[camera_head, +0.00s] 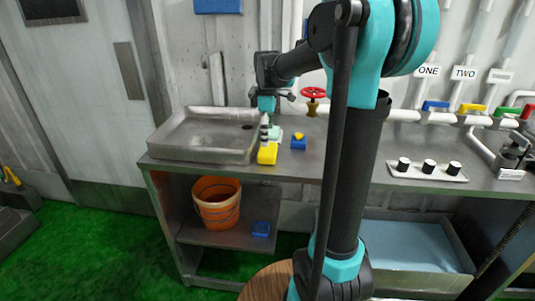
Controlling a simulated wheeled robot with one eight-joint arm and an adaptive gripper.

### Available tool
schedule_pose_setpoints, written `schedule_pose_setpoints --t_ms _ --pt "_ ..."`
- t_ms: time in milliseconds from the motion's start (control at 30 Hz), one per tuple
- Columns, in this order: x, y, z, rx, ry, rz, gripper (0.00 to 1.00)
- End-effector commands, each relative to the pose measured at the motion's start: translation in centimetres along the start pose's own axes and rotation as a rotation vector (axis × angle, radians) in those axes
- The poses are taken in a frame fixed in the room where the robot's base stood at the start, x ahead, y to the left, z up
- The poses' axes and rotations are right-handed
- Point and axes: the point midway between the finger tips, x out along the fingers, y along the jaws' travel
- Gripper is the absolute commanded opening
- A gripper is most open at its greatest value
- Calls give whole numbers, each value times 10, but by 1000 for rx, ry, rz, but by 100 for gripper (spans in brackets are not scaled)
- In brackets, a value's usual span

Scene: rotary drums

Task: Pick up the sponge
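A yellow block (267,153), which looks like a sponge, lies at the front edge of the metal counter (340,160), just right of the sink tray. A blue block (298,144) with a small yellow piece on top sits to its right. Another blue block (261,228) lies on the lower shelf; I cannot tell whether either blue one is a sponge. My gripper (266,124) points down above and just behind the yellow block, by the sink's right side. Its fingers are too small to tell open from shut, and contact with the block is unclear.
The shallow metal sink (165,147) is left of my gripper. A red valve wheel (313,93) stands behind it. A panel with black knobs (428,171) and coloured valve handles (471,108) are at right. An orange bucket (217,205) is on the lower shelf. My arm hides the middle counter.

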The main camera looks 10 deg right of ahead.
Motion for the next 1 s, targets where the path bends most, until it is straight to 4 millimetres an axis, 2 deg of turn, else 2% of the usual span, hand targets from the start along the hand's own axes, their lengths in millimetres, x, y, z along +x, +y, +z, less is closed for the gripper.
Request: schedule_pose_setpoints --t_ms 167,500,800,1000 --pt "10 0 0 0 0 0 100" --pt "53 -1 0 1 0 0 100" --pt "58 -1 1 1 0 0 100" --pt "58 -1 1 1 0 0 76"
